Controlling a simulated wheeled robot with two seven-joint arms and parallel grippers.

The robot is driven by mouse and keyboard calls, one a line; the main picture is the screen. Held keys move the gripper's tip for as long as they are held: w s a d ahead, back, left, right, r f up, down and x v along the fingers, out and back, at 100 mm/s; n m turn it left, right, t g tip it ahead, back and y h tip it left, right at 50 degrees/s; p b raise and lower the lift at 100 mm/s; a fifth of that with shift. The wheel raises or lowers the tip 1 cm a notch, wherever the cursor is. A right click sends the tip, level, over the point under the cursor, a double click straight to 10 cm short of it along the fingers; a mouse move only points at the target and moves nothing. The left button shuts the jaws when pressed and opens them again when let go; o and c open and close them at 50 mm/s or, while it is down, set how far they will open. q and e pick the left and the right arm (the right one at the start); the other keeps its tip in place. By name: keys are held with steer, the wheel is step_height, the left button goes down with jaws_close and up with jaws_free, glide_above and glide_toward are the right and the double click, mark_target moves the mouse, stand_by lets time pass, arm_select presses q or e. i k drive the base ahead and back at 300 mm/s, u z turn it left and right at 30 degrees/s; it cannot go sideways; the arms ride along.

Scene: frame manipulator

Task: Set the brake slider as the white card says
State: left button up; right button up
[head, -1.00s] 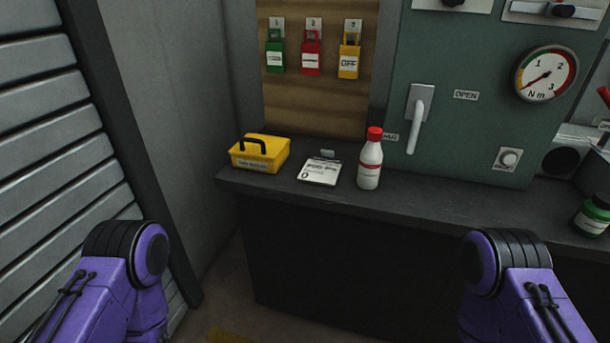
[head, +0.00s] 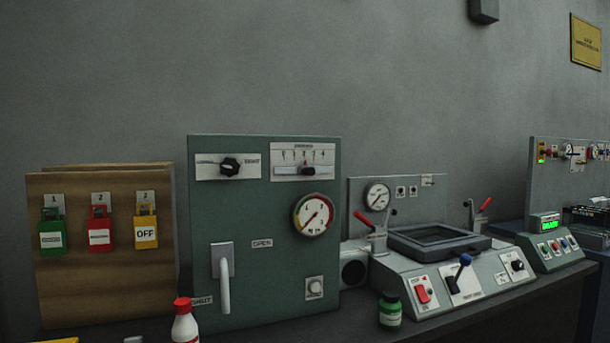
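A slider on a white plate (head: 303,160) sits at the top right of the green cabinet (head: 262,220). Its dark knob (head: 303,171) with a red mark stands near the middle of its slot, under a small numbered scale. The plate's label is too small to read, so I cannot tell for sure that it is the brake slider. The white card is out of view, below the picture's bottom edge, except perhaps for a pale tip at the bottom left. Neither of my grippers is in view.
The cabinet also has a rotary knob (head: 230,167), a torque gauge (head: 313,215) and a lever handle (head: 223,275). Padlocks hang on a wooden board (head: 105,270). A red-capped bottle (head: 185,325) and a green bottle (head: 390,309) stand in front. A grey press console (head: 450,275) stands to the right.

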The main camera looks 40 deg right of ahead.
mark_target(304, 170)
steer(key=u, duration=2.1)
steer(key=k, duration=1.25)
steer(key=z, duration=2.1)
steer(key=i, duration=0.5)
steer(key=u, duration=0.05)
